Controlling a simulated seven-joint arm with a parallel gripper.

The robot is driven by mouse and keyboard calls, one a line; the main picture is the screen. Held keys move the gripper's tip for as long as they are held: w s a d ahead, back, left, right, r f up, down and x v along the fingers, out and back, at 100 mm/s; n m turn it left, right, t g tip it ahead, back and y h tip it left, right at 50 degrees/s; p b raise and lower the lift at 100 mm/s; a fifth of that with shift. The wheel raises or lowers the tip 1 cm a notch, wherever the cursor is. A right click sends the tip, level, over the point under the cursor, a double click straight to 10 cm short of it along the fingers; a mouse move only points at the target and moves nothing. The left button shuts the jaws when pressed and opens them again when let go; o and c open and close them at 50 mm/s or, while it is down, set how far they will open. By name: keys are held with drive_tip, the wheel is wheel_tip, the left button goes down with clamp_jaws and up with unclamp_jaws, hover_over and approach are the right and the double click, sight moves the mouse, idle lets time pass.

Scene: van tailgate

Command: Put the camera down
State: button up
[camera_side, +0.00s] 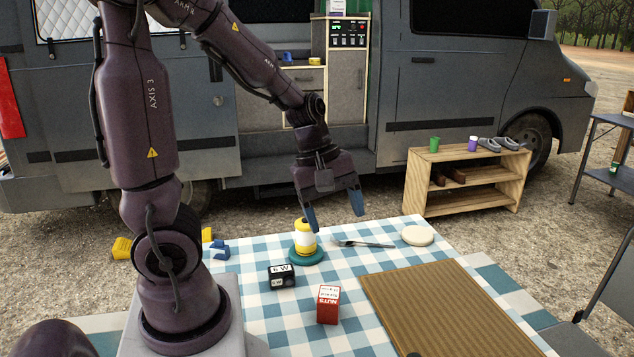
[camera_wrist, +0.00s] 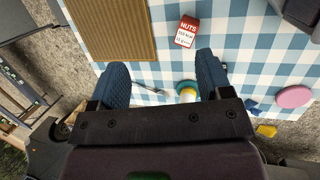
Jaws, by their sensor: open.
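A small black box-shaped item with white lettering (camera_side: 281,276), which may be the camera, rests on the checked tablecloth (camera_side: 262,318). A yellow-and-white cylinder (camera_side: 304,238) stands on a teal round base (camera_side: 308,258) just below the left finger in the side view. The black item is apart from the gripper, nearer the front.
A red NUTS box (camera_side: 328,304) stands right of the black item. A brown ribbed mat (camera_side: 440,310) covers the right. A fork (camera_side: 362,244) and pale disc (camera_side: 417,236) lie at the back. Blue (camera_side: 218,250) and yellow pieces (camera_side: 122,248) lie left.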

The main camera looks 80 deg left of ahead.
drive_tip(key=s+d+r+m+t+y, duration=0.1)
drive_tip(key=d+r+m, duration=0.3)
drive_tip(key=m, duration=0.5)
drive_tip(key=s+d+r+m+t+y, duration=0.1)
drive_tip(key=s+d+r+m, duration=0.3)
drive_tip(key=m, duration=0.5)
drive_tip(key=shift+d+r+t, duration=0.5)
drive_tip(key=shift+d+r, duration=0.2)
drive_tip(key=shift+r, duration=0.45)
